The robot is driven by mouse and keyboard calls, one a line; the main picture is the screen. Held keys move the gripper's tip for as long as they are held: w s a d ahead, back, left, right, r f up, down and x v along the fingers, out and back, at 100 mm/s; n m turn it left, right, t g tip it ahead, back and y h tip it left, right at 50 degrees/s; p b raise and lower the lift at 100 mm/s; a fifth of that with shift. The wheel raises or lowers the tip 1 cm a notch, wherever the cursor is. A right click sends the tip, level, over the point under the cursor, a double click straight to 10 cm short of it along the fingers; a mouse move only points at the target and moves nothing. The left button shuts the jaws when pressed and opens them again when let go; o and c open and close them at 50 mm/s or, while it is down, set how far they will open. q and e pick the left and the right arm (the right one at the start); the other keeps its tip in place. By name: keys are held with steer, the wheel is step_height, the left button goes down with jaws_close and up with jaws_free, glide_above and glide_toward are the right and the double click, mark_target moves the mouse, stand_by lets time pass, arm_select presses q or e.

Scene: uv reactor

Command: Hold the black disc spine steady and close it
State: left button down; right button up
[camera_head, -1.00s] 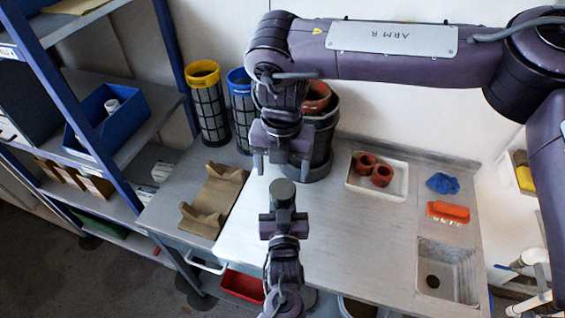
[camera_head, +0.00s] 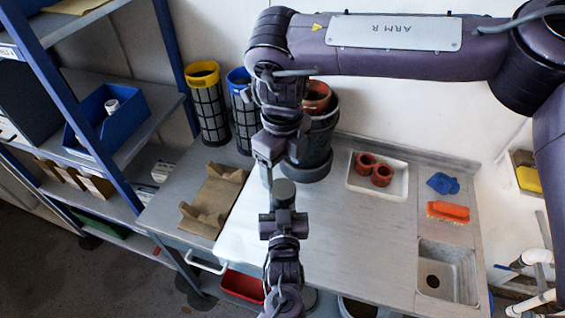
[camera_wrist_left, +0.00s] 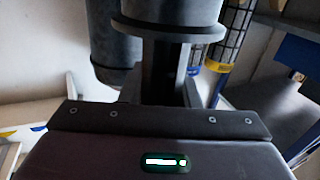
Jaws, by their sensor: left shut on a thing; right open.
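A dark grey cylindrical part, likely the black disc spine (camera_head: 283,189), stands above my left gripper (camera_head: 283,212) at the table's middle. In the left wrist view this dark body (camera_wrist_left: 167,12) has a wide round flange, with its lower part between my left fingers (camera_wrist_left: 165,85). My left gripper is shut on it, and it looks upright. My right gripper (camera_head: 268,170) hangs open just behind and slightly left of its top, seen nearly edge-on. I cannot tell whether it touches the part. The part's top runs out of the wrist view.
A black vessel with a red ring (camera_head: 318,125) stands close behind my right gripper. Yellow-rimmed (camera_head: 208,110) and blue-rimmed (camera_head: 241,120) mesh cylinders stand left of it. A brown cradle (camera_head: 216,195) lies at left, a white tray (camera_head: 354,187) with red rings at right.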

mark_target(282, 188)
step_height(282, 188, down, 8)
steer(key=shift+f, duration=0.1)
stand_by(0.4)
steer(key=c, duration=1)
steer(key=m, duration=1)
steer(key=shift+a+m, duration=0.1)
steer(key=shift+m, duration=0.2)
steer(key=m, duration=0.4)
steer(key=shift+m, duration=0.3)
steer(key=m, duration=0.4)
